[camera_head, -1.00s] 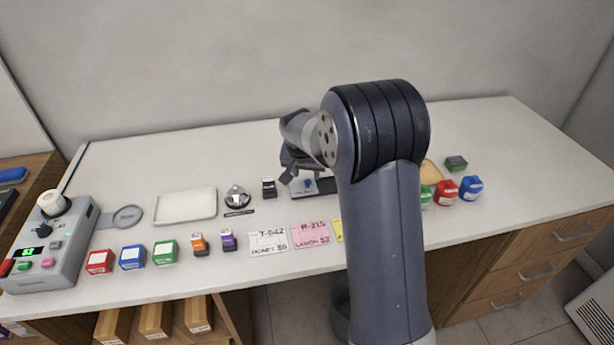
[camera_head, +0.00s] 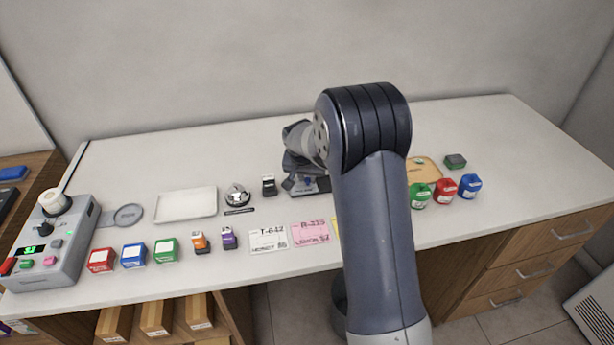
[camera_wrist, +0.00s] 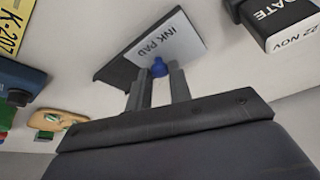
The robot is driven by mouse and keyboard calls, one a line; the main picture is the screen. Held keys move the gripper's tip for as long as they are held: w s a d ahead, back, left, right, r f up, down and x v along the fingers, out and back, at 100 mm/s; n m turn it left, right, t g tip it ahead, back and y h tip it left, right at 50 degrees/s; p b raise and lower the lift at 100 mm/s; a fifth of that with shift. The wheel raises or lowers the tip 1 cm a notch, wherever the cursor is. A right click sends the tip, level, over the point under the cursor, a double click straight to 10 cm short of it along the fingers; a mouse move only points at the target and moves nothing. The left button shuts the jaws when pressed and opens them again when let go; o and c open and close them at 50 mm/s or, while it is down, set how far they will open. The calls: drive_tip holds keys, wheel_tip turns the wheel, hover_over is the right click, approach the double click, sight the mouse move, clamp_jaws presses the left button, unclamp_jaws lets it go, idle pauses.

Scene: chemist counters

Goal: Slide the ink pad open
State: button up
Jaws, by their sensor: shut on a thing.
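The ink pad (camera_wrist: 180,40) lies on the counter with a pale lid marked INK PAD. A dark section (camera_wrist: 118,72) shows along the lid's left side in the wrist view. A small blue knob (camera_wrist: 159,67) stands on the lid. My gripper (camera_wrist: 158,73) is shut on the blue knob, with one finger on either side of it. In the head view my gripper (camera_head: 302,180) is down at the ink pad and hides most of it and the knob.
A black date stamp (camera_wrist: 282,22) stands close to the ink pad. In the head view a bell (camera_head: 237,195), a white tray (camera_head: 186,205) and cards (camera_head: 268,239) lie left and in front. The counter behind is clear.

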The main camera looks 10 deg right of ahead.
clamp_jaws()
drive_tip(key=d+b, duration=0.1)
drive_tip(key=d, duration=0.6)
drive_tip(key=shift+a, duration=0.1)
drive_tip(key=o, duration=0.6)
unclamp_jaws()
drive_tip(key=b+v, duration=0.1)
drive_tip(key=v, duration=0.9)
drive_tip(key=shift+s+r, duration=0.1)
drive_tip(key=shift+r, duration=0.3)
